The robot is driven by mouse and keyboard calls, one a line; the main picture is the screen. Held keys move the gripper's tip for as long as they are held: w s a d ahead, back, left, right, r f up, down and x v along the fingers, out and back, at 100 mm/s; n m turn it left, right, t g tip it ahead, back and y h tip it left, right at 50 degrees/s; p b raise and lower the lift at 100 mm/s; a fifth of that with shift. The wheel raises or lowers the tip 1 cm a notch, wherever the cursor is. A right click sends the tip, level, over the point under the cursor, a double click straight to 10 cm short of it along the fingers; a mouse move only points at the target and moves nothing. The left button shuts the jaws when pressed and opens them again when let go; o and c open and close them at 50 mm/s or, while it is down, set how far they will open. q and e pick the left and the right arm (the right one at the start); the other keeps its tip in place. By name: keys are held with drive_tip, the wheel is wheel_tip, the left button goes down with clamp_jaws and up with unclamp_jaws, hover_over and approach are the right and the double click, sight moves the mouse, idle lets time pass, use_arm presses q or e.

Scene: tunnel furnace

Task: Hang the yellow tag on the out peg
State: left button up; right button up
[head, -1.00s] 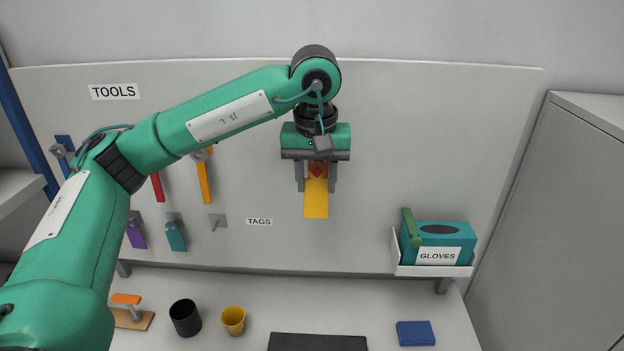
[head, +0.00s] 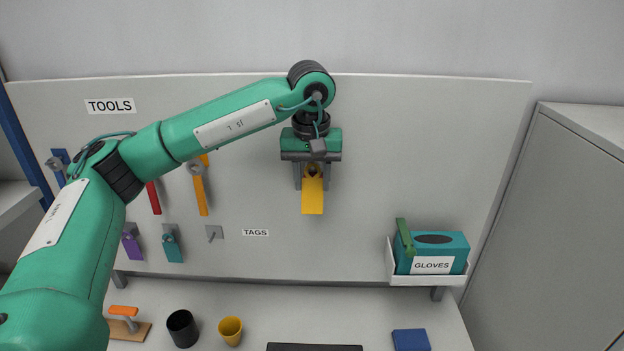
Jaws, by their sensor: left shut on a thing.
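An empty grey peg (head: 214,233) sits on the board left of the TAGS label (head: 255,233), lower and to the left of the tag. A purple tag (head: 132,246) and a teal tag (head: 172,248) hang on pegs further left. I see no label reading "out". My right gripper is not in view.
Tools, among them an orange one (head: 200,190) and a red one (head: 154,198), hang behind my left arm. A glove box (head: 440,248) stands on a shelf at right. Below are a black cup (head: 182,328), a yellow cup (head: 230,330) and a blue block (head: 411,340).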

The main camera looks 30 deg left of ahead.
use_arm(q)
drive_tip(key=shift+w+a, duration=0.25)
drive_tip(key=shift+w, duration=0.25)
drive_tip(key=shift+w+a+f, duration=0.3)
drive_tip(key=shift+w+f, duration=0.15)
drive_tip(key=shift+w, duration=0.25)
drive_tip(key=o, duration=1.1)
drive_tip(key=shift+r, duration=0.1)
drive_tip(key=shift+r+b, duration=0.25)
drive_tip(key=shift+b, duration=0.2)
drive_tip(key=r, duration=0.1)
drive_tip(key=r+b, duration=0.1)
drive_tip(key=r, duration=0.1)
drive_tip(key=r+b, duration=0.1)
drive_tip(key=shift+s+d+r, duration=0.1)
drive_tip(key=shift+s+r, duration=0.15)
drive_tip(key=r, duration=0.5)
drive_tip(key=s+r, duration=0.1)
drive_tip(key=r, duration=0.2)
drive_tip(key=shift+d+r+b, duration=0.15)
drive_tip(key=shift+r+b, duration=0.15)
